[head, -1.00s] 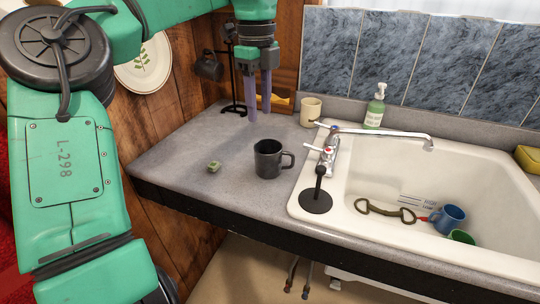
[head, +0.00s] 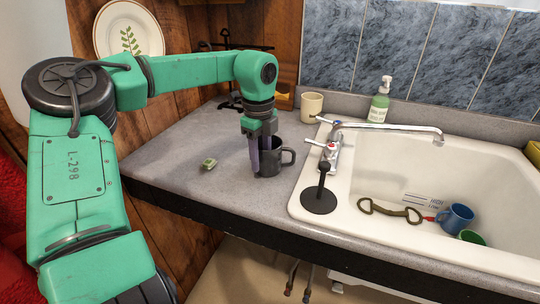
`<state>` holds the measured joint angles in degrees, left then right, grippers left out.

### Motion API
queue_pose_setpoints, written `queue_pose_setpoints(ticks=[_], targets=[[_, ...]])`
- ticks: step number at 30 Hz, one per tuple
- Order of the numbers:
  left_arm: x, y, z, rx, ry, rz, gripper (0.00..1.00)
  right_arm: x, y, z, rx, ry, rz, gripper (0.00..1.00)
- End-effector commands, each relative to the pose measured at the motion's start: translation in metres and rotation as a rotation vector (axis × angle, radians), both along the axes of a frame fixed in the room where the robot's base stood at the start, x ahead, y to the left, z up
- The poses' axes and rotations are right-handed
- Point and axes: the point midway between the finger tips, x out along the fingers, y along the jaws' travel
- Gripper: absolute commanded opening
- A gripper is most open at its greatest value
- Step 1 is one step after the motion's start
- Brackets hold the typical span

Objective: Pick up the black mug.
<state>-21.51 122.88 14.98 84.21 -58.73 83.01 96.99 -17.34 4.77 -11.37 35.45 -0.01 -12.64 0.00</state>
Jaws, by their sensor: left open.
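The black mug (head: 274,160) stands upright on the grey counter, left of the sink, with its handle pointing right. My left gripper (head: 262,172) points down at the mug's left side. Its jaws are open, and its fingers overlap the mug's left part in the picture. I cannot tell whether a finger is inside the mug or touching it. Part of the mug's rim and left wall is hidden behind the gripper. My right gripper is not in view.
A cream cup (head: 311,106), a soap bottle (head: 379,101) and the faucet (head: 385,128) stand behind. A black plunger-like stand (head: 319,198) is at the sink's (head: 350,185) left edge. A small green object (head: 209,164) lies left of the mug. The sink holds a blue mug (head: 456,217).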

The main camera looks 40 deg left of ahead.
Motion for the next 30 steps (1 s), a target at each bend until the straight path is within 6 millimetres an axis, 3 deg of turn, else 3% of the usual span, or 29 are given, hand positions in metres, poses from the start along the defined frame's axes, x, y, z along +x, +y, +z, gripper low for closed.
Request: queue_pose_setpoints(ticks=[3, 9, 12, 13, 30], targets=[[0.0004, 0.0003, -0.0139, -0.001, -0.001, 0.002, 0.43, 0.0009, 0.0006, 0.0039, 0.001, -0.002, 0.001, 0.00], [0.0006, 0.0006, -0.0162, 0.001, -0.002, 0.002, 0.43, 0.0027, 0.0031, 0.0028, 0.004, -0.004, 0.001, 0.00], [0.0006, 0.0006, -0.0160, 0.001, -0.002, 0.002, 0.05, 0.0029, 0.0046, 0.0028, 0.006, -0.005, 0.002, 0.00], [0.0006, 0.0006, -0.0160, 0.001, -0.002, 0.002, 0.00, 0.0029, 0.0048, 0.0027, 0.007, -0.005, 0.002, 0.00], [0.0007, 0.0007, -0.0155, 0.001, -0.002, 0.002, 0.00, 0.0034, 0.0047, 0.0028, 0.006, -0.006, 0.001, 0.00]])
